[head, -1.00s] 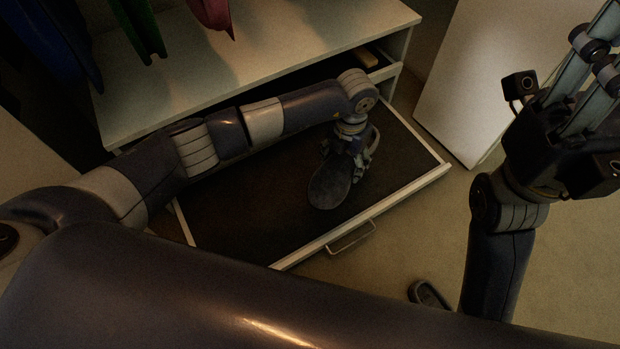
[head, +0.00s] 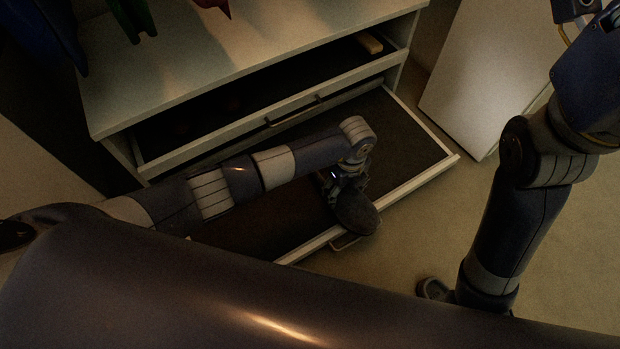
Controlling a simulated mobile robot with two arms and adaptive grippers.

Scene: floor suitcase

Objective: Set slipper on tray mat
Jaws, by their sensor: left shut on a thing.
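A dark slipper (head: 358,213) is in my left gripper (head: 343,187), near the front edge of the pulled-out tray in the head view. The gripper is shut on the slipper's far end, and the sole end points toward the front right. The tray has a dark mat (head: 405,135) and a pale rim (head: 432,173). The slipper overlaps the front rim in the picture; whether it touches is not clear. A second dark slipper (head: 430,288) lies on the floor, partly hidden by my right arm.
A partly open drawer (head: 215,135) sits above the tray, under the pale cabinet top (head: 270,45). A small tan object (head: 370,43) lies at its back right. A white panel (head: 480,85) stands at right. Floor (head: 400,240) is clear in front of the tray.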

